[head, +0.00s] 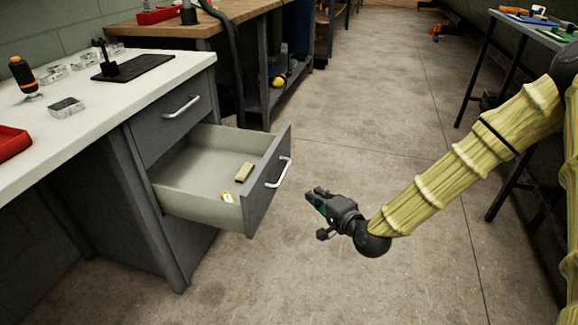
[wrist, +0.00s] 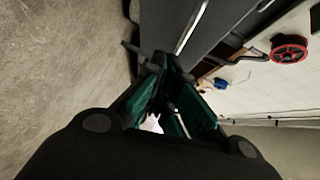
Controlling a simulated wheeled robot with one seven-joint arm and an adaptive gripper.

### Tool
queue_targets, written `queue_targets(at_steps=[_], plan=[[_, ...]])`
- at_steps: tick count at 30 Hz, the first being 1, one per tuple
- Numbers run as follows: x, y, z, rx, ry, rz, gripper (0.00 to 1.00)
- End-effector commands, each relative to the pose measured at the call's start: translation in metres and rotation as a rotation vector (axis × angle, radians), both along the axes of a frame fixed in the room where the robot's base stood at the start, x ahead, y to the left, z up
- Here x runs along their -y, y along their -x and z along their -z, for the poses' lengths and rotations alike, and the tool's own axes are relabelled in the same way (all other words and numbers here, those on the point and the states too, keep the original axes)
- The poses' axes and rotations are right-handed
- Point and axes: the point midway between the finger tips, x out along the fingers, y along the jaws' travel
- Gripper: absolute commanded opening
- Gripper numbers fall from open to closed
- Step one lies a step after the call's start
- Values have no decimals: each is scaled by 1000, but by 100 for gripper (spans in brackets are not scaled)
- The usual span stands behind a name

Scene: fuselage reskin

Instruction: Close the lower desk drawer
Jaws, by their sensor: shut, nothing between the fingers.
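The lower desk drawer (head: 262,202) is pulled out from the grey desk, with its inside showing. Its front panel carries a silver bar handle (head: 279,173). A tan block (head: 245,171) and a small white and yellow item (head: 227,197) lie in the drawer. My gripper (head: 311,196) is to the right of the drawer front, apart from it, and points toward it. Its fingers are shut and empty. In the wrist view, the green-lined fingers (wrist: 165,98) show close together, with a dark grey panel and a silver bar beyond them.
The upper drawer (head: 172,118) is shut. The desk's white top (head: 130,88) holds a black stand, an orange-handled tool, several clear boxes and a red tray (head: 12,142). A wooden workbench stands behind. The concrete floor (head: 345,110) around the drawer is open.

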Motion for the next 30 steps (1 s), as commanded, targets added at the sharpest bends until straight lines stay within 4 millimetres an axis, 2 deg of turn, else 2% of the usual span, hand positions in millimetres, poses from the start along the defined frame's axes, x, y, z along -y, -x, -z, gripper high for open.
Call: queue_targets(at_steps=[1,4,6,9,14,30], plan=[[3,-13,-12,43,-59,16,0],[5,-28,-41,98,-145,30,0],[6,-34,-54,122,-182,33,0],[6,-39,-63,137,-207,36,0],[-1,-51,-63,139,-209,34,0],[-41,-129,-62,140,-206,34,0]])
